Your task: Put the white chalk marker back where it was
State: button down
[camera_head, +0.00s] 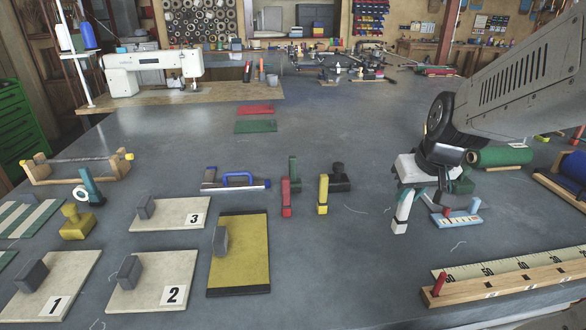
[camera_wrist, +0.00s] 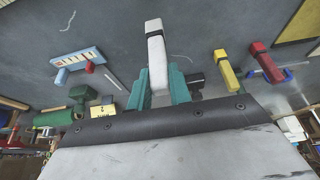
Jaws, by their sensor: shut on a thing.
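The white chalk marker (camera_head: 402,214), a blocky white stick with a dark band near its lower end, is in my gripper (camera_head: 408,192) at the right of the head view. In the wrist view my gripper (camera_wrist: 158,80) shows two teal fingers shut on the marker (camera_wrist: 157,58), which points away from the palm. I cannot tell if its tip touches the table. A yellow marker (camera_head: 323,196) and a red marker (camera_head: 286,197) are to the left; the wrist view also shows the yellow (camera_wrist: 227,70) and the red (camera_wrist: 265,62).
A small striped card (camera_head: 460,221) with red and blue pieces lies just right of the marker. A green roll (camera_head: 500,156) is behind it, and a long ruler board (camera_head: 510,278) is at front right. Table between is clear.

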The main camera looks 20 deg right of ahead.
jog(key=w+f, duration=0.2)
jog(key=w, duration=0.6)
jog(key=w+a+f, duration=0.1)
jog(key=w+f, duration=0.2)
jog(key=w, duration=0.5)
jog(key=shift+a, duration=0.25)
jog(key=shift+f, duration=0.1)
jog(key=shift+f, duration=0.15)
jog(key=c, duration=1.3)
grip_release()
jog(key=shift+r, duration=0.2)
